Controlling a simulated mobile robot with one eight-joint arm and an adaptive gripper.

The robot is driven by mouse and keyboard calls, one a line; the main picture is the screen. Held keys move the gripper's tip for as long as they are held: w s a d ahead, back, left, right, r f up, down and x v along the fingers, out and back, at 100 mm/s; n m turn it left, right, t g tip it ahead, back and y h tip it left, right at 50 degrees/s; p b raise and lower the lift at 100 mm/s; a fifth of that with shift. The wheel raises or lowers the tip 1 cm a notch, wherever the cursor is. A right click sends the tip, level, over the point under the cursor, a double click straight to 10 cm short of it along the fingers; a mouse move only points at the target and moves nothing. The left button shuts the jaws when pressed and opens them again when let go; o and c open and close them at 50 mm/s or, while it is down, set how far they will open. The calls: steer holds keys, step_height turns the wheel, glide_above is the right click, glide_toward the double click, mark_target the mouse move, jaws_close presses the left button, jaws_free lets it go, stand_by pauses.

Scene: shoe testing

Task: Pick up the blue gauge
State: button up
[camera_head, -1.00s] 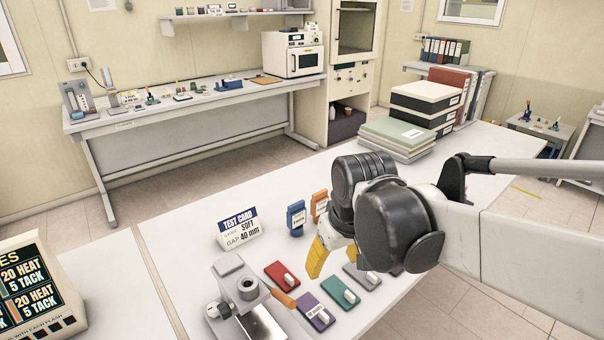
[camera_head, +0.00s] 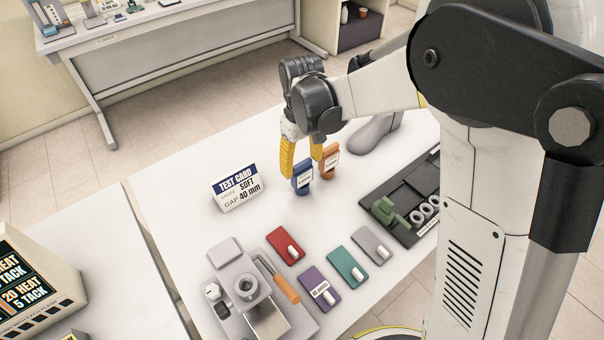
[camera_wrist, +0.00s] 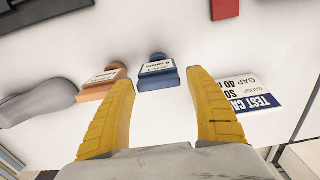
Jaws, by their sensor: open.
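The blue gauge (camera_head: 302,178) stands upright on the white table, with a white label on its front. It also shows in the wrist view (camera_wrist: 158,74), ahead of and between my two yellow fingers, nearer the left one. My gripper (camera_head: 301,160) is open, its fingertips close to the blue gauge; it also shows in the wrist view (camera_wrist: 165,85). Nothing is held. An orange gauge (camera_head: 329,160) stands right beside the blue one in the head view; in the wrist view it (camera_wrist: 104,82) lies to the left, partly behind the left finger.
A test card sign (camera_head: 237,188) stands left of the gauges. Red (camera_head: 285,246), purple (camera_head: 320,289), teal (camera_head: 346,268) and grey (camera_head: 374,246) blocks lie in front. A grey shoe form (camera_head: 375,133) lies behind, a black tray (camera_head: 405,200) at right, and a metal device (camera_head: 250,300) in front.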

mark_target(302, 174)
step_height(302, 174, down, 5)
steer(key=shift+w+f+b, duration=0.1)
steer(key=shift+b, duration=0.8)
steer(key=shift+c, duration=0.2)
steer(key=c, duration=1)
steer(key=shift+r, duration=0.2)
